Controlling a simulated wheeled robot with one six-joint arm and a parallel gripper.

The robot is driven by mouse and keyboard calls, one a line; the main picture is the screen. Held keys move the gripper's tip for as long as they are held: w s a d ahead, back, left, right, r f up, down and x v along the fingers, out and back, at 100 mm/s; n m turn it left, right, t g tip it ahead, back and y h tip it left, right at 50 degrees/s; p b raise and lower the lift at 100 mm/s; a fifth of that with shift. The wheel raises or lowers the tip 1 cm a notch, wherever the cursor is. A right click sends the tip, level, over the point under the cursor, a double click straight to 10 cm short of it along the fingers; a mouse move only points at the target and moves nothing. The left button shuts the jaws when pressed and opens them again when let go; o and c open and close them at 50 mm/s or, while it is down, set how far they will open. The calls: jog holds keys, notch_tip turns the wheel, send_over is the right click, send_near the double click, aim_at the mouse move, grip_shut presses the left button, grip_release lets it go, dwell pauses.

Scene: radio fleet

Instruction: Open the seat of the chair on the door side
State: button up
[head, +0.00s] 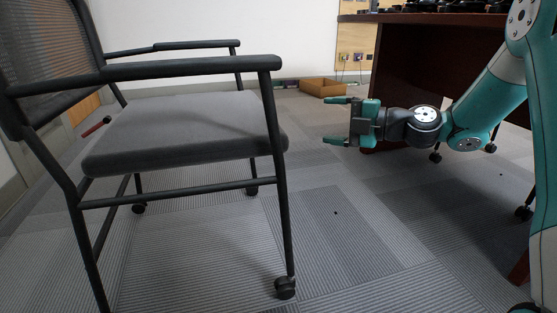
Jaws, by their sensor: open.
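A chair stands at the left in the head view, with black tube frame, mesh back, armrests and casters. Its grey padded seat (180,128) lies flat, in the lowered position. A small red-tipped lever (97,127) shows at the seat's far left edge. My gripper (334,121) is open and empty, to the right of the chair, with its fingers pointing left toward the seat. A clear gap lies between the fingertips and the chair's front leg and armrest post.
A dark wooden desk (430,75) stands behind my arm at the right. An open cardboard box (323,87) sits on the floor by the back wall. The near armrest (190,68) and its front post (278,170) stand beside the seat. Carpet in the middle is clear.

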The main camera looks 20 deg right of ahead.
jog(key=w+d+f+t+b, duration=0.1)
jog(key=d+f+b, duration=0.2)
jog(key=f, duration=0.2)
jog(key=p+x, duration=0.8)
jog(key=x, duration=0.9)
jog(key=shift+w+d+r+n+t, duration=0.25)
jog(key=shift+w+r+n+t, duration=0.1)
jog(key=shift+r+n, duration=0.1)
jog(key=shift+c, duration=0.3)
